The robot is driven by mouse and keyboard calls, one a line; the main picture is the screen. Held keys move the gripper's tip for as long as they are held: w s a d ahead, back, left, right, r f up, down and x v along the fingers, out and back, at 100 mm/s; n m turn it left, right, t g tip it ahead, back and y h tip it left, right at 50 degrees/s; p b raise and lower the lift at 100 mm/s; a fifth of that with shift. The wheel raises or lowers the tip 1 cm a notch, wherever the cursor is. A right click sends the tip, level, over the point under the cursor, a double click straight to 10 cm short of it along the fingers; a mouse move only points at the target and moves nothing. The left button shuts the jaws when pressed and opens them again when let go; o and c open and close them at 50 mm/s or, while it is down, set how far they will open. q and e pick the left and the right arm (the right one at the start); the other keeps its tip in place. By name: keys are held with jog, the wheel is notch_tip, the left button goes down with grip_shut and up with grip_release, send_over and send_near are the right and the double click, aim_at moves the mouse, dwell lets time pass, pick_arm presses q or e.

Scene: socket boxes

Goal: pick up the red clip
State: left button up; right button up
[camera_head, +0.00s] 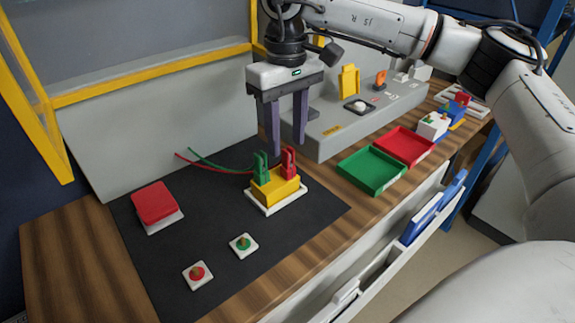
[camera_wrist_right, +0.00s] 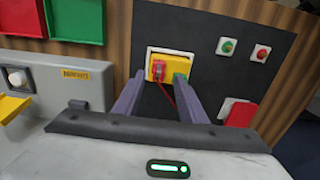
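The red clip (camera_head: 288,163) stands upright on a yellow block (camera_head: 276,187) with a white base, beside a green clip (camera_head: 260,168). The red clip also shows in the right wrist view (camera_wrist_right: 158,70), between the fingers as seen there. A red wire and a green wire run from the clips toward the back left. My right gripper (camera_head: 287,148) points down just above and behind the clips. Its two dark fingers are apart, with nothing seen held between them. My left gripper is out of view.
A black mat (camera_head: 290,232) carries the block, a red box (camera_head: 155,202) on a white base, and a red button (camera_head: 197,272) and green button (camera_head: 243,244). Right are a grey machine (camera_head: 335,128), a green tray (camera_head: 371,171) and a red tray (camera_head: 405,146).

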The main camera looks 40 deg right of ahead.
aim_at(288, 149)
notch_tip(288, 149, down, 4)
jog(key=shift+s+d+f, duration=0.1)
jog(key=shift+d+f, duration=0.05)
jog(key=shift+f, duration=0.05)
grip_shut()
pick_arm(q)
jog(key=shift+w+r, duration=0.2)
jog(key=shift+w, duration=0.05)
pick_arm(e)
jog(key=shift+r, duration=0.15)
